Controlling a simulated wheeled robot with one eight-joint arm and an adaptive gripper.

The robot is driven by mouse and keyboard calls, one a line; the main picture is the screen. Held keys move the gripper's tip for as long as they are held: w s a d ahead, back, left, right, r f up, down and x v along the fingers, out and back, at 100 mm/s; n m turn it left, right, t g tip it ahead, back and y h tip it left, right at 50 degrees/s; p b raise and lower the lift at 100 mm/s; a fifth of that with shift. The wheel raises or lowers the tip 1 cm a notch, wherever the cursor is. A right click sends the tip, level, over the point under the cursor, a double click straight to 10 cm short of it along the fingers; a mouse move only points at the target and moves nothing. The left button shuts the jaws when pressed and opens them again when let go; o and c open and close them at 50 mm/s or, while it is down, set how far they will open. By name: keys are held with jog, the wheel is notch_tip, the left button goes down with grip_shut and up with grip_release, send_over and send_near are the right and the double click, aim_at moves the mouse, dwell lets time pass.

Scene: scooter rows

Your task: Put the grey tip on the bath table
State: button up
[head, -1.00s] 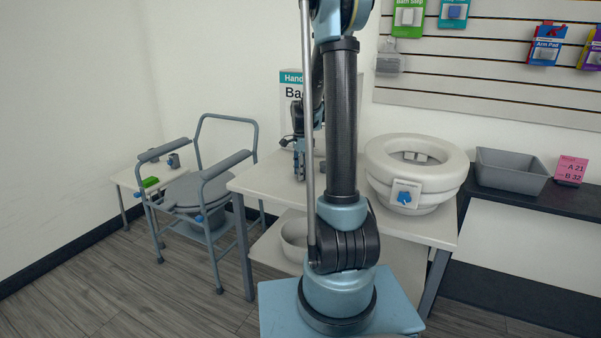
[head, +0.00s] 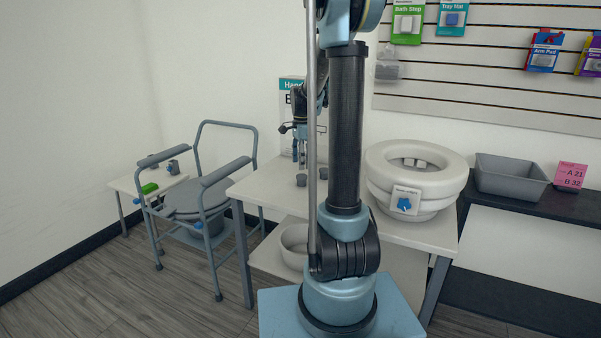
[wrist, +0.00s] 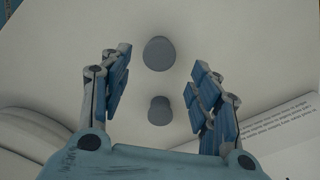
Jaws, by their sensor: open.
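Two grey tips stand apart on the white middle table (head: 262,190): one (head: 301,180) at the front and another (head: 322,167) partly behind my arm. The wrist view shows both, a larger-looking one (wrist: 159,53) and a smaller-looking one (wrist: 160,111). My gripper (head: 301,163) is open and empty above this table; its fingers (wrist: 163,60) spread to either side of the tips without visibly touching them. I cannot read which table is named bath; the sign (head: 290,88) behind my arm is partly hidden.
A white raised toilet seat (head: 415,165) with a blue knob stands on the middle table's right. A grey commode chair (head: 190,198) stands left, by a small white table (head: 126,184) with a green item (head: 149,188) and grey pieces. A grey bin (head: 512,174) sits on the dark shelf.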

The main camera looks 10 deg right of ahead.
aim_at(301, 176)
jog(key=s+r+n, duration=0.4)
jog(key=s+r, duration=0.2)
jog(key=s, duration=0.5)
jog(key=s+f+n+t, duration=0.1)
jog(key=s+f+n, duration=0.4)
jog(key=s, duration=0.7)
jog(key=s+f+n+t, duration=0.1)
jog(key=s+f+n, duration=0.5)
jog(key=s, duration=0.6)
jog(key=shift+n, duration=0.7)
jog(key=shift+a, duration=0.1)
